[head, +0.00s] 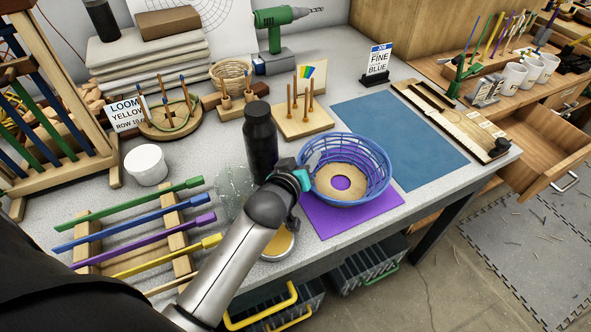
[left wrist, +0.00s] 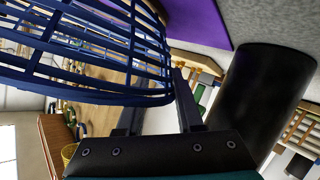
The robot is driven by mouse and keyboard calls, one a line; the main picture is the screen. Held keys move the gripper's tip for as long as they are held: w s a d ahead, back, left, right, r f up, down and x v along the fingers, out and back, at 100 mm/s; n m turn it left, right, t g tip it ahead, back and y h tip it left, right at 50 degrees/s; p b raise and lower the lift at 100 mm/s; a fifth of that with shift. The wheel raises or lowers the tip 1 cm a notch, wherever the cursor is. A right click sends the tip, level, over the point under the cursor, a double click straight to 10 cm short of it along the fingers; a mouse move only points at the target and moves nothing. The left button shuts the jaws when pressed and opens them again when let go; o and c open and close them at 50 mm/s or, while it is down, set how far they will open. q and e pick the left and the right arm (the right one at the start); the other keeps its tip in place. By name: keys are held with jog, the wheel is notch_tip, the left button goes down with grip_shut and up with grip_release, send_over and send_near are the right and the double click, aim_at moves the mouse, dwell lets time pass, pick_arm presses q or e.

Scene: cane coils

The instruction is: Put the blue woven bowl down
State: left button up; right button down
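The blue woven bowl (head: 377,189) is an open lattice with a tan base that has a purple centre. It is upright over the purple mat (head: 325,222) and overlaps the edge of the blue mat (head: 405,125) in the head view. I cannot tell whether it touches the mat. My left gripper (head: 306,172) is at the bowl's left rim. In the left wrist view, the bowl's lattice wall (left wrist: 100,45) runs down to the dark fingers (left wrist: 160,108), which appear closed on its rim. My right gripper is not in view.
A black bottle (head: 260,142) stands close to the left of my left gripper. A peg board (head: 303,122) is behind the bowl, and coloured rods (head: 140,225) lie on a rack at left. The blue mat is clear to the right. The table's front edge is close.

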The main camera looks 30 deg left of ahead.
pick_arm(q)
jog(key=a+p+v, duration=0.1)
jog(key=p+v, duration=0.1)
jog(key=v, duration=0.8)
jog(key=shift+s+d+r, duration=0.25)
jog(key=shift+s+d, duration=0.05)
jog(key=shift+d, duration=0.2)
